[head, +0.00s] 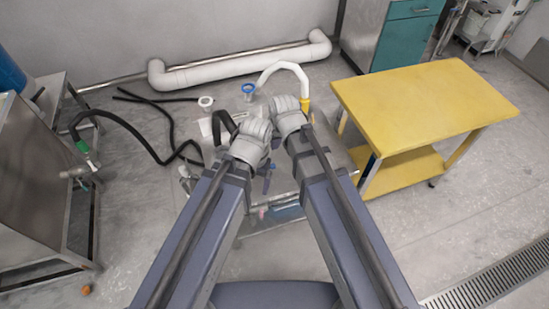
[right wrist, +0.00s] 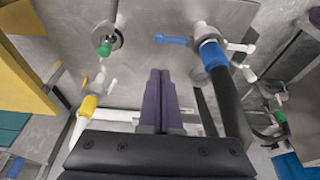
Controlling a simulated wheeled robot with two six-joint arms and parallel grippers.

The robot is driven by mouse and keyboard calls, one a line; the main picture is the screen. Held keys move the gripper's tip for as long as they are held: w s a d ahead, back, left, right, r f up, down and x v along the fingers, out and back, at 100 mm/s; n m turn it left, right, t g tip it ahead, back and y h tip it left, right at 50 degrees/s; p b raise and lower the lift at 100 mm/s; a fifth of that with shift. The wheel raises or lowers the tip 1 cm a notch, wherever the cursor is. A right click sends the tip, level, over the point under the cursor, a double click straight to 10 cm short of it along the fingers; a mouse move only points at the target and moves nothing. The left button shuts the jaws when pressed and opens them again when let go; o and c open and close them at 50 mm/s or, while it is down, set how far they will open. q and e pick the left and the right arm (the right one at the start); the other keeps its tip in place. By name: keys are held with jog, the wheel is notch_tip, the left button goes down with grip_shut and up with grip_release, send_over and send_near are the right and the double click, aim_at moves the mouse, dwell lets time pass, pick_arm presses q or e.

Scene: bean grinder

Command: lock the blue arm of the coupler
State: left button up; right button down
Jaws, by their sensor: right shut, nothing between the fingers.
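The coupler (right wrist: 208,42) stands on a steel top in the right wrist view, joined to a black hose with a blue collar (right wrist: 213,56). Its blue arm (right wrist: 171,40) sticks out to the left and a white arm (right wrist: 241,47) sticks out to the right. My right gripper (right wrist: 161,78) is shut and empty, its fingers below and left of the blue arm in the picture, apparently apart from it. In the head view the wrists of my right gripper (head: 289,118) and left gripper (head: 250,142) hide much of the coupler area; the left fingers cannot be made out.
A second fitting with a green collar (right wrist: 103,48) stands on the same steel top. A white hose with a yellow collar (right wrist: 88,104) is near it. A yellow table (head: 425,105) stands at the right, and a steel cabinet (head: 30,190) at the left.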

jog(key=f+b, duration=0.1)
jog(key=b, duration=1.1)
send_near(272, 165)
jog(key=x, duration=0.5)
jog(key=shift+w, duration=0.2)
jog(key=shift+f+b, duration=0.65)
jog(key=shift+f, duration=0.1)
jog(key=shift+f, duration=0.1)
